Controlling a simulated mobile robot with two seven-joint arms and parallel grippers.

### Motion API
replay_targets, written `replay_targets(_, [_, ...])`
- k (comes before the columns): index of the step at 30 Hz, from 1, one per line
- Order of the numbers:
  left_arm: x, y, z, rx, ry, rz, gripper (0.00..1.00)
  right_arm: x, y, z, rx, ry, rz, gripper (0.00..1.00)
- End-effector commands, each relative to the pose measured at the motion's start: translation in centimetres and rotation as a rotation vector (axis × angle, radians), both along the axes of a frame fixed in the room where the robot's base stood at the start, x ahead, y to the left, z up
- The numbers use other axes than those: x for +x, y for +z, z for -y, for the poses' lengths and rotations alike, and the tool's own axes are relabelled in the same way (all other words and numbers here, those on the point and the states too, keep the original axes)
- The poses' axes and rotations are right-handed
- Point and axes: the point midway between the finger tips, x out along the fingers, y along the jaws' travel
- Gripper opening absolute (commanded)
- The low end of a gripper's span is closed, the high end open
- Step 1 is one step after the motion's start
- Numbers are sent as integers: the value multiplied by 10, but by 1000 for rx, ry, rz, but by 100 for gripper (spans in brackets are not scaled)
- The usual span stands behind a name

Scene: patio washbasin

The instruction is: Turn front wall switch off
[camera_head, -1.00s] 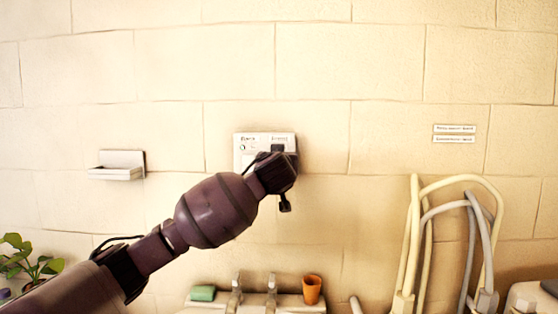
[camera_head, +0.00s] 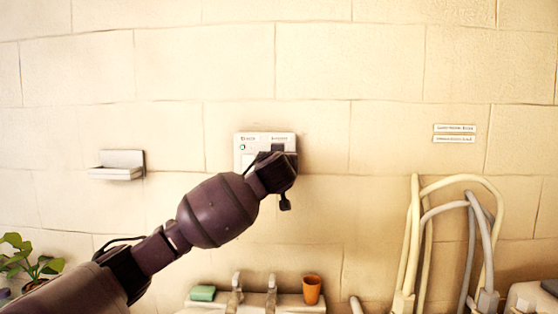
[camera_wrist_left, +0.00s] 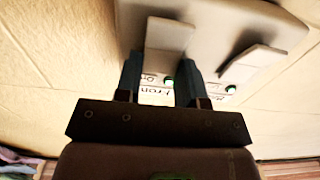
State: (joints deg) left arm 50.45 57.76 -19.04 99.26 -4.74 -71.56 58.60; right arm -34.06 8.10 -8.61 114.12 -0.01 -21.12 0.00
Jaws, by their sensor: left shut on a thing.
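A white switch panel (camera_head: 245,163) is mounted on the wall, partly hidden behind my left gripper (camera_head: 278,150) in the head view. In the left wrist view the panel (camera_wrist_left: 215,20) carries two white rockers. My left gripper (camera_wrist_left: 158,60) has its two fingers at the sides of the rocker (camera_wrist_left: 169,32) above a partly hidden label reading "Fron". It is shut on this front switch. A green light (camera_wrist_left: 168,82) shows beside the label. The second rocker (camera_wrist_left: 250,63) is to the right, with its own green light (camera_wrist_left: 230,89). My right gripper is not in view.
A small white wall shelf (camera_head: 120,172) is left of the panel. Below are a washbasin with taps (camera_head: 271,290), a green soap (camera_head: 203,293) and an orange cup (camera_head: 312,290). Hoses (camera_head: 415,230) stand at right, a plant (camera_head: 30,262) at lower left. The wall above is clear.

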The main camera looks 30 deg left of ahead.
Motion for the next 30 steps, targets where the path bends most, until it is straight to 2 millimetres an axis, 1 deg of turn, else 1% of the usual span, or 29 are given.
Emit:
replay_targets(5, [0, -5, 3, 27, -7, 55, 12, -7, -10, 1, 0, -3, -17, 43])
replay_targets(9, [0, -12, 3, 72, -3, 125, 12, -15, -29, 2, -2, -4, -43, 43])
replay_targets(12, [-1, -13, 2, 104, -1, 173, 12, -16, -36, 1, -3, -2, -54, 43])
replay_targets(15, [-3, -11, 3, 124, -1, 209, 12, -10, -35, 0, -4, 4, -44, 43])
replay_targets(20, [-4, -7, 2, 139, 1, 231, 12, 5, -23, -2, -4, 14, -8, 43])
replay_targets(27, [-5, -6, 2, 141, 2, 232, 12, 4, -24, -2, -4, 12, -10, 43])
replay_targets(28, [-5, -6, 2, 141, 2, 232, 38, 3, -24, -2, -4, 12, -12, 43])
replay_targets(30, [-5, -6, 2, 141, 2, 232, 48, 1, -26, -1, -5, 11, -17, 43])
